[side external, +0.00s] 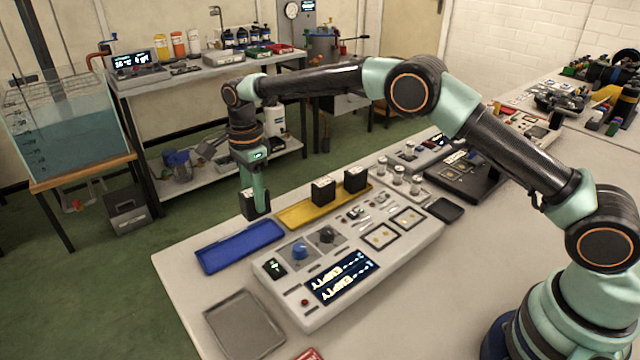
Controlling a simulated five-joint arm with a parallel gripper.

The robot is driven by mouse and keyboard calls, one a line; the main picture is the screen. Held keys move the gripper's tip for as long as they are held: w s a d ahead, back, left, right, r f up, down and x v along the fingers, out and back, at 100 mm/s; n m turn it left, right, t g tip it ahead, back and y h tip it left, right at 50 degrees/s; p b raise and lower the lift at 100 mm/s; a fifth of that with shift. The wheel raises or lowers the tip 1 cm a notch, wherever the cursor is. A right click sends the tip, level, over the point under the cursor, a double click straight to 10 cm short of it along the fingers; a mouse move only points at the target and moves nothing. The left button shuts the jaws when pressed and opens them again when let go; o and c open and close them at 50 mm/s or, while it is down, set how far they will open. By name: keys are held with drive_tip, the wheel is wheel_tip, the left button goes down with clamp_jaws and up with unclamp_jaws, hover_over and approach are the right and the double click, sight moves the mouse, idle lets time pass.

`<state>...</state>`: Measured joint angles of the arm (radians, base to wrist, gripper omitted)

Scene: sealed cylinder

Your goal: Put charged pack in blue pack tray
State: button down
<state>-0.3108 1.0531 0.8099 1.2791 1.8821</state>
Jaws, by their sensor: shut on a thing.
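My gripper (259,205) is shut on a black pack (249,203) at the far edge of the table. The pack is upright, just behind the gap between the blue tray and the yellow tray. I cannot tell whether it touches the table. The blue pack tray (240,247) is empty and lies to the left of the gripper and nearer the camera. The yellow tray (296,217) is to the right, with two more black packs (323,190), (356,179) standing at it.
A flat grey tray (244,323) lies at the front left. Several small cylinders (398,174) stand behind the console.

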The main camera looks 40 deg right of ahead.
drive_tip(key=shift+f, duration=3.15)
drive_tip(key=shift+f, duration=0.1)
drive_tip(key=shift+c, duration=2)
unclamp_jaws()
drive_tip(key=shift+f, duration=0.1)
